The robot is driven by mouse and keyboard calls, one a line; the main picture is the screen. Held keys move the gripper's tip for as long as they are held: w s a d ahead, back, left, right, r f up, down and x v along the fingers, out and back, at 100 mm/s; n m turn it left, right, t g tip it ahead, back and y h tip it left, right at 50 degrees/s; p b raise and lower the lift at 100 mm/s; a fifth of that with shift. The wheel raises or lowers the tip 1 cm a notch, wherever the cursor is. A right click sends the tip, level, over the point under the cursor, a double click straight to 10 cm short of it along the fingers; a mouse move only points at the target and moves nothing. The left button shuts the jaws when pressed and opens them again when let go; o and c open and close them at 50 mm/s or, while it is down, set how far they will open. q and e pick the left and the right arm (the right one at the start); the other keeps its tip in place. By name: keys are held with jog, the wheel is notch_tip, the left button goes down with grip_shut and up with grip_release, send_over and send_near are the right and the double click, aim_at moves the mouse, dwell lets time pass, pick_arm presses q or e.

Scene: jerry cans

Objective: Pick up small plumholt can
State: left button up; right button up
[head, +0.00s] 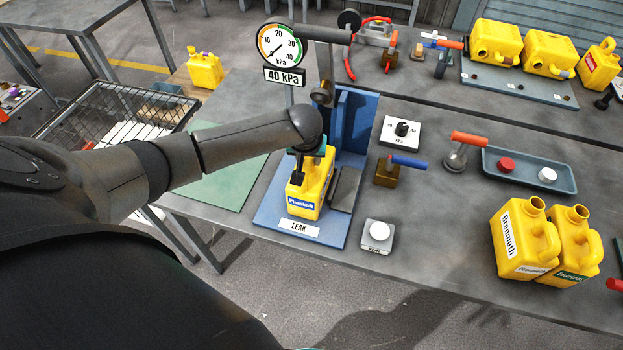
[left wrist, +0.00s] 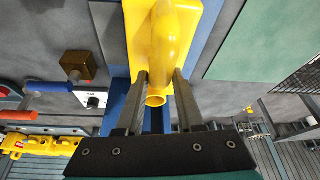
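The small yellow Plumholt can (head: 306,190), with a blue and white label, stands upright on the blue base of the leak stand (head: 342,234). My left gripper (head: 309,150) is over the top of this can, reaching down from above. In the left wrist view the two fingers (left wrist: 160,85) are either side of the can's handle (left wrist: 173,45), with the open spout (left wrist: 156,99) between them. The fingers are apart, and a thin gap shows on the left side. The arm hides part of the can's top in the head view. My right gripper is not in view.
A pressure gauge (head: 280,45) stands behind the can. A grey block (head: 345,188) sits close to its right. A white-button box (head: 378,236) and blue-handled valve (head: 388,170) are nearby. Two larger yellow cans (head: 523,240) stand at right. A green mat (head: 225,185) is clear.

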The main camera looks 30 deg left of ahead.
pick_arm(q)
grip_shut()
dwell(0.9)
